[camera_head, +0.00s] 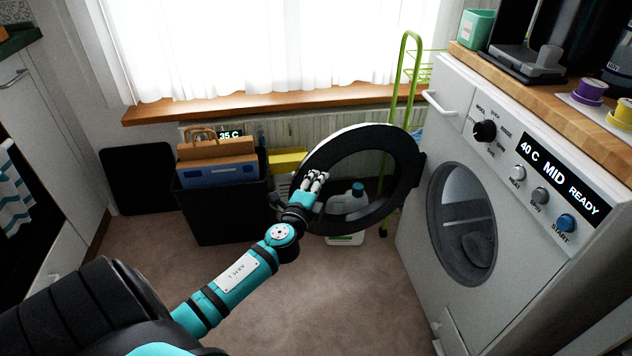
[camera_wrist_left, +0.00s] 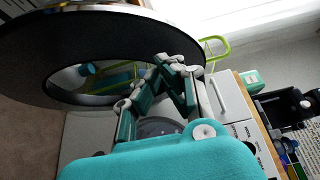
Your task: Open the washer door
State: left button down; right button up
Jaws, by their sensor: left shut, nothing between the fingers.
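The washer (camera_head: 520,180) stands at the right, with a dark drum opening (camera_head: 466,225) in its front. Its round door (camera_head: 402,170), a dark ring with a clear middle, is swung wide open to the left of the opening. My left gripper (camera_head: 318,180) is shut and empty, at the inner side of the door ring's left part in the head view; I cannot tell whether it touches. In the left wrist view the door ring (camera_wrist_left: 130,22) arches behind the shut fingers (camera_wrist_left: 172,62). My right gripper is not in view.
A dark bin (camera_head: 220,210) with cardboard and folders stands under the window sill (camera_head: 270,100). A green trolley frame (camera_head: 408,75) and a pale bottle (camera_head: 345,201) are behind the door. The wooden counter (camera_head: 490,68) bears spools and a machine. Carpet in front is clear.

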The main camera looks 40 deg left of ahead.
pick_arm(q)
jog(key=v, duration=1)
jog(key=shift+s+a, duration=0.15)
jog(key=shift+a, duration=0.2)
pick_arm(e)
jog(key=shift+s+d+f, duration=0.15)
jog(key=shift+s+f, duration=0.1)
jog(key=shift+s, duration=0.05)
pick_arm(q)
jog(key=shift+f, duration=0.1)
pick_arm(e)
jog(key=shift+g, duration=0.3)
